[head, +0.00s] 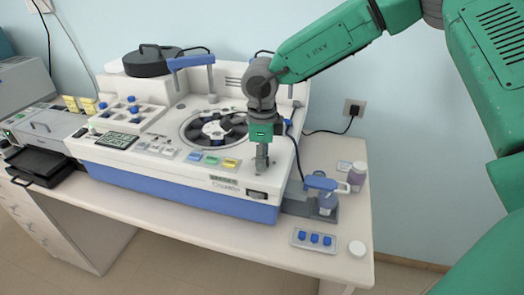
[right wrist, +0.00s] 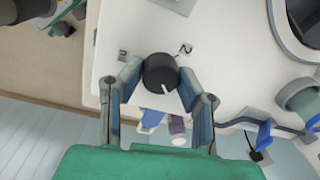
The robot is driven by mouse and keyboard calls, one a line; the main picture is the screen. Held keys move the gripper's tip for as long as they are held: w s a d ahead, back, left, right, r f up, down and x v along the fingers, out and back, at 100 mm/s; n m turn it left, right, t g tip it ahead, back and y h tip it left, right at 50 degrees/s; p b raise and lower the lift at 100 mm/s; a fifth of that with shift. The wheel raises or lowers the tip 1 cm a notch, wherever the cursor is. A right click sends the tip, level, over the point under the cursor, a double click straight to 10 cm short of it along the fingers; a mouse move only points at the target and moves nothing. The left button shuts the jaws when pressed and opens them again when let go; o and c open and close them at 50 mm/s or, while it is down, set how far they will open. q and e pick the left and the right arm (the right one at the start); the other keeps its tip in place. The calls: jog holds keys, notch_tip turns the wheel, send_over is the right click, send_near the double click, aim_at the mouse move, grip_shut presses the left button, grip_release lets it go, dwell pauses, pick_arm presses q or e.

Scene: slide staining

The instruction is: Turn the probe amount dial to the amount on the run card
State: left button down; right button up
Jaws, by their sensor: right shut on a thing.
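The probe amount dial (right wrist: 160,70) is a round black knob on the machine's white top in the right wrist view. A small pale mark shows on its near edge. My right gripper (head: 262,166) points down at the front right of the machine, and in the right wrist view its two fingers (right wrist: 161,84) are shut on the dial from both sides. In the head view the fingertips hide the dial. Small dark markings lie on both sides of the dial, too small to read. I cannot make out a run card for certain. My left gripper is not in view.
The staining machine (head: 180,190) fills the table's middle, with a round carousel (head: 215,128) behind my gripper. Right of it stand a blue-handled holder (head: 325,207), a capped jar (head: 357,177) and a tray with blue pieces (head: 314,248).

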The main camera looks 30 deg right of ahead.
jog(key=shift+w+r+m, duration=0.1)
jog(key=shift+m, duration=1.1)
jog(key=o, duration=1.1)
jog(key=shift+w, duration=0.1)
jog(key=shift+d, duration=0.1)
